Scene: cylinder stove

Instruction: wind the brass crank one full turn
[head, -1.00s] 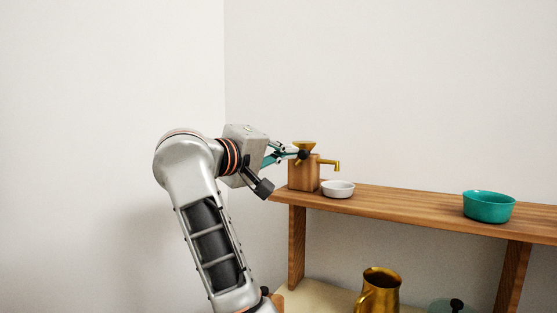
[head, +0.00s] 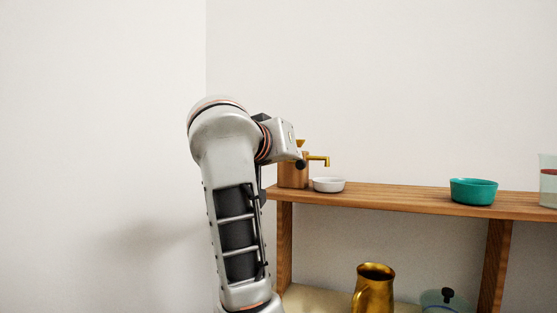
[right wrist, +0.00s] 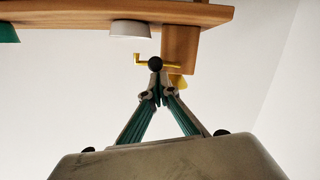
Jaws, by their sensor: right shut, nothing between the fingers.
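A wooden mill (head: 294,176) with a brass funnel (head: 300,143) and a brass spout (head: 321,159) stands at the shelf's left end. The crank's black knob (right wrist: 155,64) shows in the right wrist view, where the mill (right wrist: 181,48) appears upside down. A dark round knob (head: 300,163) also shows in front of the mill in the head view. The crank's brass arm is hard to separate from the spout. My right gripper (right wrist: 157,97) is shut and empty, its tips just short of the knob; contact is unclear. My wrist hides its fingers in the head view. My left gripper is not in view.
The wooden shelf (head: 400,200) holds a white bowl (head: 329,185) by the mill, a teal bowl (head: 473,191) and a glass container (head: 548,182) at right. A brass jug (head: 375,288) and a lidded glass pot (head: 445,301) stand below.

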